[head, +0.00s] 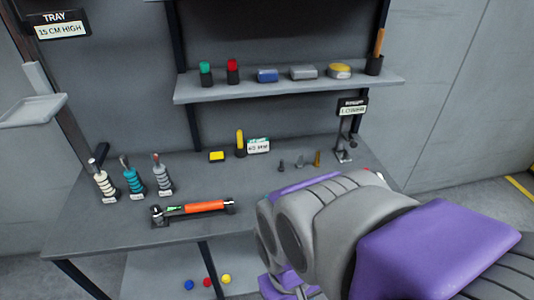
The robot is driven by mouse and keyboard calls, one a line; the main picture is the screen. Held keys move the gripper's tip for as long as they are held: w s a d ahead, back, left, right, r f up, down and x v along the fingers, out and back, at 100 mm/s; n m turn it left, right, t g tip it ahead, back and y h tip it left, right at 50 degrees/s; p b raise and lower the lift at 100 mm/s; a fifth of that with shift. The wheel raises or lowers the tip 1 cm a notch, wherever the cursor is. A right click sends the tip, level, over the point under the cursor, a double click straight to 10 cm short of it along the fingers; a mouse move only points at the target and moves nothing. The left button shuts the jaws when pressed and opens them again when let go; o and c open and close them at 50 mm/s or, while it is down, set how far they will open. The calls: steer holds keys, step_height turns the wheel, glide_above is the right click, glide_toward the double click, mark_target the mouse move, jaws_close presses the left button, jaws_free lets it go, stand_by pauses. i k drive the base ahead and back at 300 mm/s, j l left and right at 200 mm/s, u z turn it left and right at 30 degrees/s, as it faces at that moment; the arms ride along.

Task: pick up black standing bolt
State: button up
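Three small bolts stand upright on the workbench (110,222), right of its middle. The leftmost bolt (281,166) is dark and looks black. The middle bolt (300,162) is grey, and the right one (317,158) is brass coloured. All three stand apart from each other. My grey and purple arm fills the lower right, in front of the bench and below the bolts in the picture. I cannot make out my gripper's fingers; my arm's own links hide that area.
A clamp stand (344,148) is right of the bolts. A yellow-topped holder (240,145) and yellow box (217,156) are left of them. An orange-handled tool (204,206) lies near the front. A shelf (290,87) with several items hangs above. Coiled-handle tools (133,180) stand left.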

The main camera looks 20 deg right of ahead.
mark_target(281, 169)
steer(key=l+z, duration=0.15)
steer(key=z, duration=0.25)
steer(key=i+l+z, duration=0.1)
steer(key=z, duration=0.25)
steer(key=i+l+z, duration=0.1)
steer(key=z, duration=0.3)
steer(key=i+z, duration=0.15)
steer(key=z, duration=0.2)
